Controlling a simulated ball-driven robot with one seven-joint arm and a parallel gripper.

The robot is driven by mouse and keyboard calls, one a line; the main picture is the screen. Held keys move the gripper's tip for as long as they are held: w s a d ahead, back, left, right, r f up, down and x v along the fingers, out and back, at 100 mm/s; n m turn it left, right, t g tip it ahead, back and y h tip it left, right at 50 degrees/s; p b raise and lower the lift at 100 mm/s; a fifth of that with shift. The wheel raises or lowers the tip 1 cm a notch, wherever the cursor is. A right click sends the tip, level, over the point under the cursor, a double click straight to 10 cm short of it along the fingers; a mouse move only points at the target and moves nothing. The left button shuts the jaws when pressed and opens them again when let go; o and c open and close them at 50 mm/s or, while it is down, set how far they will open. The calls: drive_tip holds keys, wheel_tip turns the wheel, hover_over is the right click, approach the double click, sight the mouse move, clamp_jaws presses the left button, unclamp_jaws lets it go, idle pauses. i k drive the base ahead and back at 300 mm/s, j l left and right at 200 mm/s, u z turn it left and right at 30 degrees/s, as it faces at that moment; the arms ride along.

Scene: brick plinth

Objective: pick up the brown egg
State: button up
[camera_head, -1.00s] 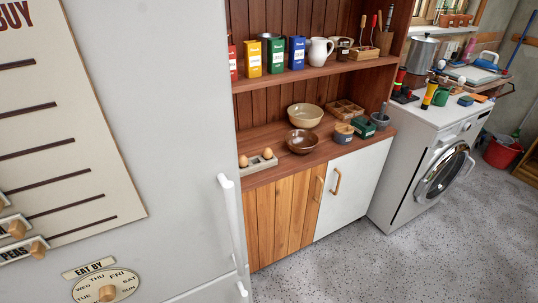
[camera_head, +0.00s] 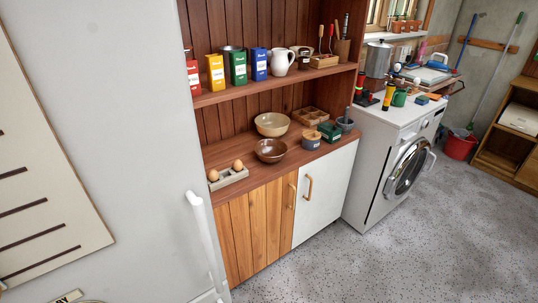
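Two brown eggs sit in a small grey egg tray (camera_head: 230,181) at the left end of the wooden counter. One brown egg (camera_head: 213,175) is at the tray's left end. The other brown egg (camera_head: 238,165) is nearer its right end. My gripper does not show in this view.
A brown bowl (camera_head: 270,151) and a cream bowl (camera_head: 272,124) stand right of the tray. The white fridge (camera_head: 130,120) with its handle (camera_head: 203,235) rises close on the left. A washing machine (camera_head: 390,160) stands to the right. The speckled floor (camera_head: 400,250) in front is clear.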

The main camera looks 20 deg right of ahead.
sight(238, 166)
drive_tip(key=u, duration=0.45)
drive_tip(key=i+l+u, duration=0.25)
drive_tip(key=l+u, duration=0.25)
drive_tip(key=l, duration=0.2)
drive_tip(key=l+u, duration=0.3)
drive_tip(key=i+l, duration=0.05)
